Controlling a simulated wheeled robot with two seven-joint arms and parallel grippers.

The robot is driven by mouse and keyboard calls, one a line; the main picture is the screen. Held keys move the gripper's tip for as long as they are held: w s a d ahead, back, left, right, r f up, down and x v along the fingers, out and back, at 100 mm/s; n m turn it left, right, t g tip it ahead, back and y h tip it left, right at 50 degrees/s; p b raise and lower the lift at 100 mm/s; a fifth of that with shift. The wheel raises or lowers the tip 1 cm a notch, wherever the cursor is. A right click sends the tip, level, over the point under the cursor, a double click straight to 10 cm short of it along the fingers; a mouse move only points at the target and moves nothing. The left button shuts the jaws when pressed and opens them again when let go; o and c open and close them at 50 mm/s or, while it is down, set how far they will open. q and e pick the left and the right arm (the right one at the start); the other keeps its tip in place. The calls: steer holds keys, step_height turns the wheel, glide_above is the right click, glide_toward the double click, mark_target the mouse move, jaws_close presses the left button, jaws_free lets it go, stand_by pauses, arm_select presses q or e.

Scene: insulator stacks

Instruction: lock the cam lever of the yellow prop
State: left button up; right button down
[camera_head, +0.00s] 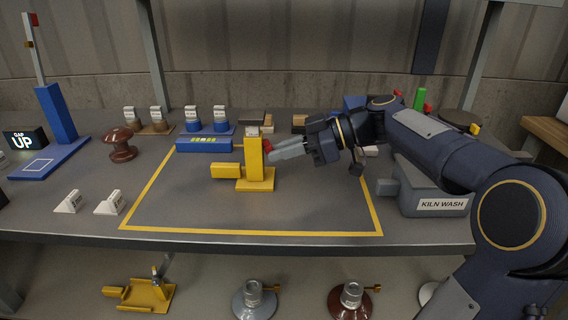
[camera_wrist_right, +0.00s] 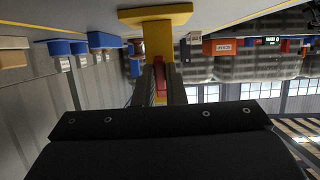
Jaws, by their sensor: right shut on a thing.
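The yellow prop (camera_head: 254,165) stands upright on its base plate inside the yellow-taped rectangle on the bench. Its red cam lever (camera_head: 267,145) is near the top, on the side facing my right arm. My right gripper (camera_head: 272,150) reaches in from the right and is shut on the red lever. In the right wrist view the lever (camera_wrist_right: 158,75) shows between the two fingers, with the yellow prop (camera_wrist_right: 157,38) beyond them. The fingers hide part of the lever. My left gripper is not in view.
A blue bar (camera_head: 204,145) lies behind the prop. A brown knob-shaped piece (camera_head: 119,145) and small white cards (camera_head: 109,204) stand at the left. A grey KILN WASH box (camera_head: 430,188) is at the right. The front of the taped area (camera_head: 250,234) is clear.

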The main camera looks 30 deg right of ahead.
stand_by(0.5)
steer(key=c, duration=1.5)
jaws_free()
